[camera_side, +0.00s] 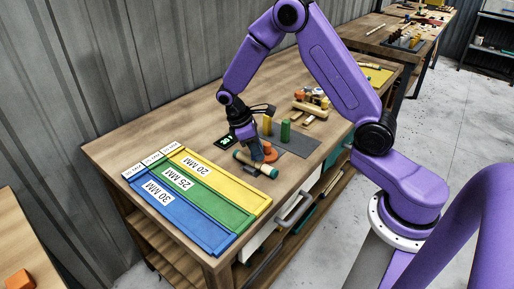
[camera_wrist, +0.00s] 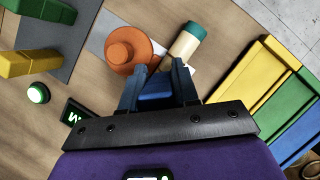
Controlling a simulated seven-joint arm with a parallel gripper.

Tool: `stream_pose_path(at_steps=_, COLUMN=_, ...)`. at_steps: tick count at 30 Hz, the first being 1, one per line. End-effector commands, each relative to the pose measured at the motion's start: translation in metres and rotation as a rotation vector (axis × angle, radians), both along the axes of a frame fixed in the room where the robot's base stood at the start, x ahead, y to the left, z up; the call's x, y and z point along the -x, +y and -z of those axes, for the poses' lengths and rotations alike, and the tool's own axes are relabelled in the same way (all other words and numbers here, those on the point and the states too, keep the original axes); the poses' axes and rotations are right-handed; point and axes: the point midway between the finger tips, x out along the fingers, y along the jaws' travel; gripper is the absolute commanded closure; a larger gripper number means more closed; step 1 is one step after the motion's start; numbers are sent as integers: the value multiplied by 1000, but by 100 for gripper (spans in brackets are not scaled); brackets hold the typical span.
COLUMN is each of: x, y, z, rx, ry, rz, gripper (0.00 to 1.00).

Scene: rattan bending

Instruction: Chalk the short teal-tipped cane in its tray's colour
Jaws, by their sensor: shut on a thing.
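The short cane (camera_side: 255,164) is pale wood with teal ends and lies tilted near the table's front edge. In the wrist view its teal tip (camera_wrist: 194,30) and pale body (camera_wrist: 183,48) show beyond the fingers. My gripper (camera_side: 257,155) is right over the cane's middle. In the wrist view my gripper (camera_wrist: 156,80) is shut on a blue block (camera_wrist: 155,90), apparently a chalk. I cannot tell whether the block touches the cane. Three labelled trays stand left: yellow 20 mm (camera_side: 230,189), green 25 mm (camera_side: 214,202) and blue 30 mm (camera_side: 188,222).
An orange round-topped piece (camera_wrist: 130,48) is beside the cane. A small display (camera_side: 224,141) is left of the gripper. Wooden pieces (camera_side: 311,105) lie further back.

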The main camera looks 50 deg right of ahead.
Motion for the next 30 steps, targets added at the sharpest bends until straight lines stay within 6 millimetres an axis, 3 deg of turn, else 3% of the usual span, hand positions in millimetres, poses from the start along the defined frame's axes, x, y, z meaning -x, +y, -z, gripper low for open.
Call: stream_pose_path(at_steps=30, x=0, y=0, z=7, rx=1, ry=1, rz=0, gripper=90)
